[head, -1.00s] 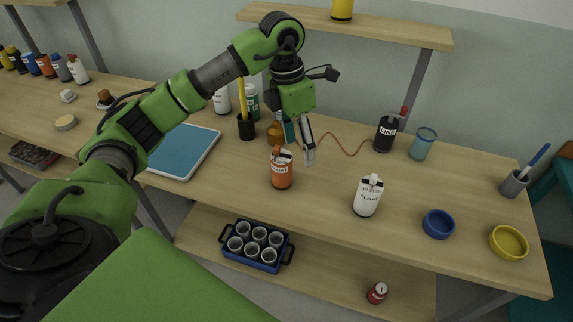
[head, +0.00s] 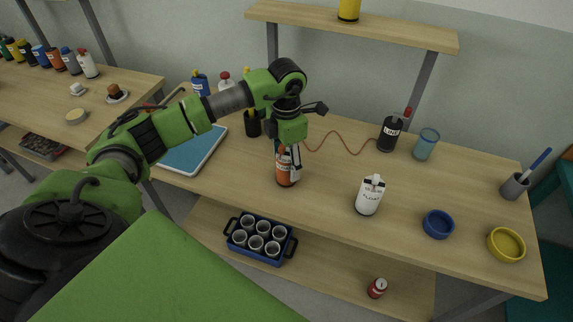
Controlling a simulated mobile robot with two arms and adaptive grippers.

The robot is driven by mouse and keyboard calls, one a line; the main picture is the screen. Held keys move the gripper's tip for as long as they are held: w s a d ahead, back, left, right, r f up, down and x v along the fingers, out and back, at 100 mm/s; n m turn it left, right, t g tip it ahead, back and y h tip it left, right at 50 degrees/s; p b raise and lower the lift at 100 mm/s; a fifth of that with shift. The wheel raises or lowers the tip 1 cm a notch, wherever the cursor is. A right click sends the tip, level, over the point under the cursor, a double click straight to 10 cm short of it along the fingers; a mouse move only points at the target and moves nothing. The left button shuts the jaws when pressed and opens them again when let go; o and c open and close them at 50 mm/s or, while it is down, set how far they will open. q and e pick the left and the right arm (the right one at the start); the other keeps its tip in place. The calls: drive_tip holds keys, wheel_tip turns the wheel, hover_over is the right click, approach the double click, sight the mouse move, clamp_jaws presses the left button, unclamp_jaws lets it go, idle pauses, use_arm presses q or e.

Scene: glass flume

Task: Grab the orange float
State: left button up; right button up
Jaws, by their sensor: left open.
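The orange bottle (head: 284,181) stands upright on the workbench, left of the middle of the head view. Its upper part and label are partly hidden by my left gripper (head: 288,160). The left gripper points down at the bottle's top, jaws open. One finger shows along the bottle's right side; I cannot tell whether it touches. A white bottle (head: 369,198) with a dark-topped cap and a label that seems to read FLOAT stands to the right. My right gripper is not in view.
A blue tablet-like panel (head: 194,153) and a black pencil cup (head: 252,125) lie to the left. The bench between the two bottles is clear.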

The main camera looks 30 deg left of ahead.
use_arm(q)
drive_tip(key=shift+f, duration=1.35)
drive_tip(key=c, duration=1.3)
drive_tip(key=shift+o, duration=0.2)
drive_tip(key=shift+w, duration=0.1)
drive_tip(key=shift+r, duration=0.15)
